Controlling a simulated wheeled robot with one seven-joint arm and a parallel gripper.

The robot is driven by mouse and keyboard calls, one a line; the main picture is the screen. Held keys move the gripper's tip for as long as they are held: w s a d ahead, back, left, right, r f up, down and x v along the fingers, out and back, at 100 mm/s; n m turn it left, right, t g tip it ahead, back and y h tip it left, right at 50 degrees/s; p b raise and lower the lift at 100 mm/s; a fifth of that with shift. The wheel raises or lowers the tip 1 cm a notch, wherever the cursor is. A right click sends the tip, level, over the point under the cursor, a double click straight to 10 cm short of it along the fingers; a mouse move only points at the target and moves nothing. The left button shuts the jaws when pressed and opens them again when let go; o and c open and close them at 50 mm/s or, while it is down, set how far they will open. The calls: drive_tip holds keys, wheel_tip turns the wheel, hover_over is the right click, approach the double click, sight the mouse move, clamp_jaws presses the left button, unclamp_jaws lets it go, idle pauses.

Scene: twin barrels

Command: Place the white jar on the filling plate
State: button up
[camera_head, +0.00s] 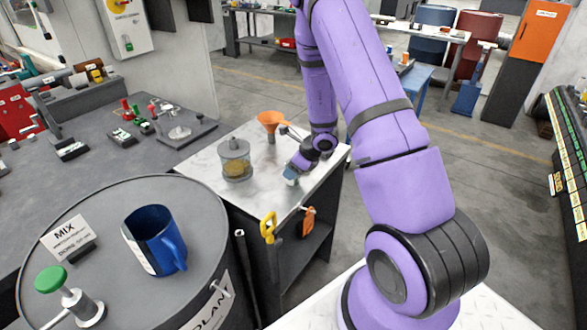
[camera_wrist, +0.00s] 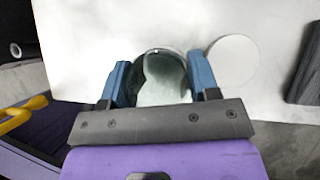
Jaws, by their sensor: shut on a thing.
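My gripper (camera_head: 291,173) is low over the pale bench top, its blue fingers closed around a small whitish jar. In the wrist view my gripper (camera_wrist: 162,78) has a finger on each side of the jar (camera_wrist: 165,82), which shows a dark round rim and a pale inside. In the head view only a little white shows at the fingertips. A flat pale round disc (camera_wrist: 234,60) lies right beside the jar in the wrist view. I cannot tell whether it is the filling plate or a lid. Whether the jar touches the bench is unclear.
A glass jar with yellowish contents (camera_head: 236,162) and an orange funnel (camera_head: 271,119) stand on the bench (camera_head: 205,165). A yellow handle (camera_head: 268,228) and an orange tag (camera_head: 308,221) hang at its front edge. A dark barrel with a blue mug (camera_head: 152,240) stands front left.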

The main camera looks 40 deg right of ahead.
drive_tip(key=shift+f, duration=0.15)
drive_tip(key=o, duration=1)
drive_tip(key=shift+c, duration=0.2)
